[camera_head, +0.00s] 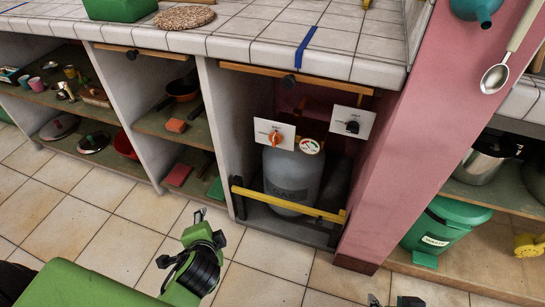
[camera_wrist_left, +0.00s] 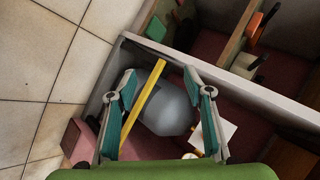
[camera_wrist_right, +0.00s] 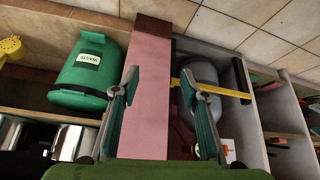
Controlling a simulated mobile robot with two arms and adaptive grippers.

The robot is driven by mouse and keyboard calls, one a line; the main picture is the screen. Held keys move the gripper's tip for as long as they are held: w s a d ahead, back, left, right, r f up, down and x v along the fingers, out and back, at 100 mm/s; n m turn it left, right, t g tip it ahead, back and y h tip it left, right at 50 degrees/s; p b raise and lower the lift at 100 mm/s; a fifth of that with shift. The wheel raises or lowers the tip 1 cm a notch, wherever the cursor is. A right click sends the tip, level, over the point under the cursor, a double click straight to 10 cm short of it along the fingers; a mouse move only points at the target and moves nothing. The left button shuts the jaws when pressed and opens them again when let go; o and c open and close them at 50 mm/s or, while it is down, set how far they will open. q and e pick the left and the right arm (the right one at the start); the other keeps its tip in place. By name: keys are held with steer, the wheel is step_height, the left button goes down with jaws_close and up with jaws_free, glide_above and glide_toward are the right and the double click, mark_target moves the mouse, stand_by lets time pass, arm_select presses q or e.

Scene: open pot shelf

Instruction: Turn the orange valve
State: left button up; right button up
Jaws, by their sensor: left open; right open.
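My left gripper (camera_wrist_left: 150,84) is open and empty in the left wrist view, facing the cylinder (camera_wrist_left: 168,108); a finger partly covers the white plate (camera_wrist_left: 228,131). My right gripper (camera_wrist_right: 160,71) is open and empty before the pink pillar; in the head view only its fingertips (camera_head: 391,300) show.
A yellow bar (camera_head: 290,203) crosses the compartment's front, below the valve. The pink pillar (camera_head: 395,150) borders it on the right. Shelves with pans and cups lie left. A green waste bin (camera_head: 440,226) stands right of the pillar. The tiled floor (camera_head: 85,215) in front is clear.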

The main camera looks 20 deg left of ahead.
arm_select(q)
steer(key=w+a+r+m+t+y, duration=0.1)
steer(key=w+r+m+t+y, duration=0.1)
steer(key=w+r+m+t, duration=0.4)
steer(key=m+t+h, duration=0.4)
steer(key=m+h, duration=0.3)
steer(key=m, duration=1.4)
glide_toward(273, 142)
steer(key=w, duration=0.4)
steer(key=w+b, duration=0.1)
steer(key=w, duration=0.3)
steer(key=shift+w+d+r, duration=0.1)
steer(key=shift+w+r, duration=0.05)
steer(key=shift+w, duration=0.5)
arm_select(e)
steer(key=w+a+r+t+y, duration=0.2)
steer(key=w+a+r+t, duration=0.2)
steer(key=w+r+t, duration=0.3)
steer(key=w+r, duration=0.3)
steer(key=r, duration=0.4)
steer(key=shift+w, duration=0.2)
arm_select(q)
steer(key=c, duration=1.1)
